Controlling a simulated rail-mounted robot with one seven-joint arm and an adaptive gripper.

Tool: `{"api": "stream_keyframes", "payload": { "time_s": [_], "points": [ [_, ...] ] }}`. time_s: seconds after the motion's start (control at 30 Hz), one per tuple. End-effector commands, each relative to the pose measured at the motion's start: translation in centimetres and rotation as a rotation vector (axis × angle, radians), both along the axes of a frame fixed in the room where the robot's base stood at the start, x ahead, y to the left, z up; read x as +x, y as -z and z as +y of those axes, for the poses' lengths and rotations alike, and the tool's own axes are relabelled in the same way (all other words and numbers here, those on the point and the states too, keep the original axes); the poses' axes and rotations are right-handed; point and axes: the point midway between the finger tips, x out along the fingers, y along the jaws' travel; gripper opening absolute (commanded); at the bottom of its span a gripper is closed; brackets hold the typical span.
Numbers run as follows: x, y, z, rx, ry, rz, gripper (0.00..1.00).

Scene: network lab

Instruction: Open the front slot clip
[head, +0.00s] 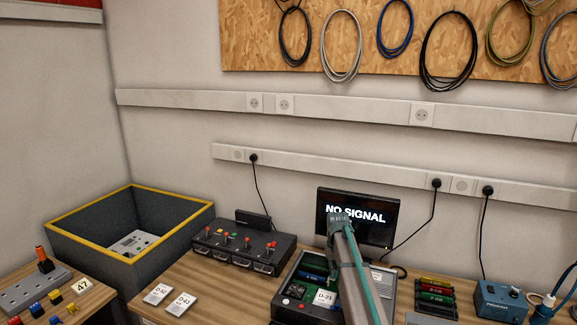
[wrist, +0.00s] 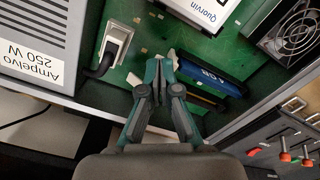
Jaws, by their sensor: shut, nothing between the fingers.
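The open computer case (head: 283,287) stands on the wooden bench in the head view, partly hidden behind my arm. In the wrist view its green motherboard (wrist: 240,55) carries a blue memory module (wrist: 212,77) marked 4 GB, with a dark slot (wrist: 202,97) beside it. My gripper (wrist: 162,62) is shut and empty, its fingertips over the board close to the left end of the blue module. The fingers overlap the slot ends, so I cannot tell whether they touch a clip. The front slot clip is too small or hidden to make out.
A power supply (wrist: 40,50) and a white plug (wrist: 115,45) lie left of my fingers. A white Quorvin part (wrist: 200,12) and a fan (wrist: 292,32) are beyond. A black switch box (head: 240,247) stands left of the case; a module rack (head: 436,298) stands right.

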Motion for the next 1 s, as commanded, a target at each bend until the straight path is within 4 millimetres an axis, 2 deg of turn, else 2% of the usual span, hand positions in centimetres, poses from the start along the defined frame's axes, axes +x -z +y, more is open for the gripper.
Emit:
{"api": "stream_keyframes", "payload": {
  "time_s": [0.67,0.83,1.0],
  "points": [
    [0.0,1.2,0.0,0.0,0.0,0.0,0.0],
    [0.0,1.0,0.0,0.001,0.0,0.001,0.0],
    [0.0,-0.1,0.0,0.001,0.0,0.0,0.0]
  ]
}}
